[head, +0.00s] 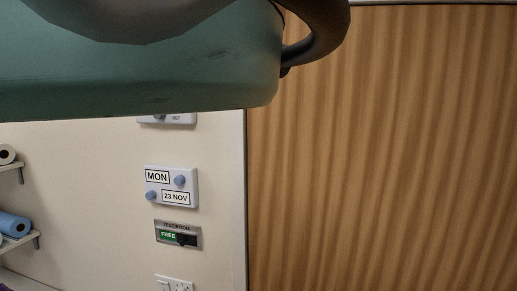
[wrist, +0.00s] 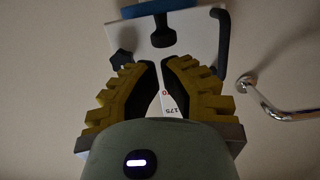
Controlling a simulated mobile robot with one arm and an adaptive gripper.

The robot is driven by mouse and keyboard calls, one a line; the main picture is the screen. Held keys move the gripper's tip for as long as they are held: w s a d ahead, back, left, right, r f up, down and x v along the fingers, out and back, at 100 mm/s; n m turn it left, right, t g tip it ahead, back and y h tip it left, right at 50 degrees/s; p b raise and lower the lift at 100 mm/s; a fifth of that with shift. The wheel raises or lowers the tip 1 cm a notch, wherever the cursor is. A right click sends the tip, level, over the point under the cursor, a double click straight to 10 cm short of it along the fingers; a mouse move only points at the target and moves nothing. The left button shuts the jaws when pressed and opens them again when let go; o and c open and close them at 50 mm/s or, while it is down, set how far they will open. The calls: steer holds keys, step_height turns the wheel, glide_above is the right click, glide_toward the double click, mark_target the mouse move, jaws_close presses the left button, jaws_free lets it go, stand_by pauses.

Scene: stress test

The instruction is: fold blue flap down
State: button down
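A blue flap (wrist: 174,8) shows as a strip along the top edge of the wrist view, partly cut off by the frame. It is at the top of a white panel (wrist: 205,35) that carries a dark knob-like piece (wrist: 162,40). My gripper (wrist: 158,62) points toward the panel, below the flap in the picture, with a narrow gap between its yellow and black fingers. It is partly open and nothing is seen held. A white strip with red and black figures (wrist: 172,103) shows through the gap. The head view shows neither flap nor gripper; my green arm covers its top left.
A metal rail (wrist: 280,113) sticks out from the wall at the right of the wrist view. In the head view are a wooden door (head: 385,150), a date plate (head: 190,187), a FREE sign (head: 178,235) and shelves with rolls (head: 12,222).

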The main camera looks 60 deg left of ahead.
steer(key=shift+f+b, duration=0.3)
steer(key=shift+b, duration=0.15)
steer(key=shift+f+b, duration=0.15)
steer(key=shift+b, duration=0.25)
steer(key=shift+s+b, duration=0.1)
steer(key=shift+b, duration=0.35)
